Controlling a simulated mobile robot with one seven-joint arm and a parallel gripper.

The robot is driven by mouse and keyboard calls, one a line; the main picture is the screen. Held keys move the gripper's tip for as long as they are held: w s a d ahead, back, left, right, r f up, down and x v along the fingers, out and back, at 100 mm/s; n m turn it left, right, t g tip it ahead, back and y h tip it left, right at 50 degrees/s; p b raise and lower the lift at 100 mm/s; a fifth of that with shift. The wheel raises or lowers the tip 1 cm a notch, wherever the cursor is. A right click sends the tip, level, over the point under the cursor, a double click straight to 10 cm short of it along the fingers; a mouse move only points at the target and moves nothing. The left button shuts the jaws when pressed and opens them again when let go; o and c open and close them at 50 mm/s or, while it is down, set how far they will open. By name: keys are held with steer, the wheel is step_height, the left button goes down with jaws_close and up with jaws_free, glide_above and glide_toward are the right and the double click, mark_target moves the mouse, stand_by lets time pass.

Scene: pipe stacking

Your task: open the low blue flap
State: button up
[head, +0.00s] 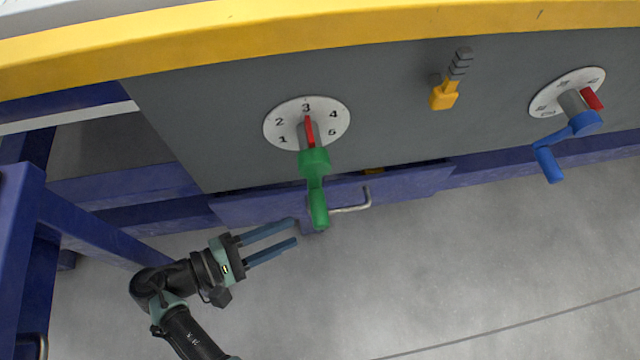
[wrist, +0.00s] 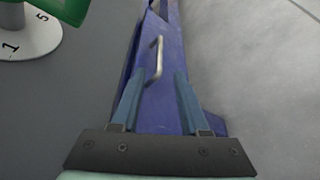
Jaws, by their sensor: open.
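The low blue flap (head: 260,206) hangs along the bottom of the grey panel, below the numbered dial. Its metal bar handle (head: 351,207) sticks out right of the green crank, which covers part of the flap. In the wrist view the flap (wrist: 166,97) runs away from me, and its handle (wrist: 157,58) stands ahead, in line with the gap between my fingers. My gripper (head: 296,233) is open and empty, left of the handle and apart from it. In the wrist view my gripper (wrist: 157,76) has both fingers spread in front of the flap.
A green crank (head: 316,185) hangs from the white dial (head: 279,121), close above my fingers. A yellow lever (head: 446,93) and a blue crank (head: 551,157) are farther right. Blue frame legs (head: 20,250) stand at left. The grey floor (head: 450,270) is clear.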

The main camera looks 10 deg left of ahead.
mark_target(333, 213)
steer(key=shift+b+x, duration=2.1)
steer(key=shift+x, duration=4.35)
steer(key=shift+w+r, duration=0.1)
steer(key=shift+c, duration=0.3)
jaws_close()
steer(key=shift+a, duration=0.1)
